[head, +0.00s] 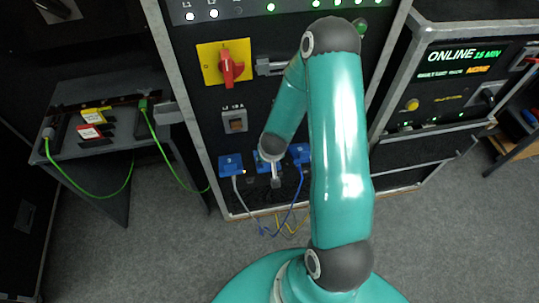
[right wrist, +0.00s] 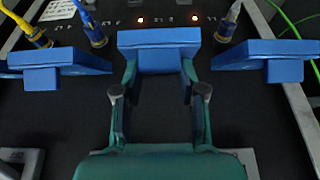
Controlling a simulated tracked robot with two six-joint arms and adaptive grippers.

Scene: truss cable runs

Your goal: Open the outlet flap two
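Three blue outlets sit in a row low on the dark cabinet. The middle outlet, two (head: 265,167), is partly hidden by my right gripper (head: 275,177) in the head view. In the right wrist view its blue flap (right wrist: 158,38) is at top centre, with no plug visible in it. My right gripper (right wrist: 160,78) is open in front of this flap, its fingers spread towards the flap's left and right sides. I cannot tell contact, or how far the flap stands open. My left gripper is not in view.
The neighbouring outlets, left (head: 230,166) and right (head: 299,153), carry cables. In the right wrist view plugs show beside both side flaps (right wrist: 60,67) (right wrist: 262,53). A red rotary switch (head: 231,67) is above. A desk (head: 80,155) with green cables stands left. Floor in front is clear.

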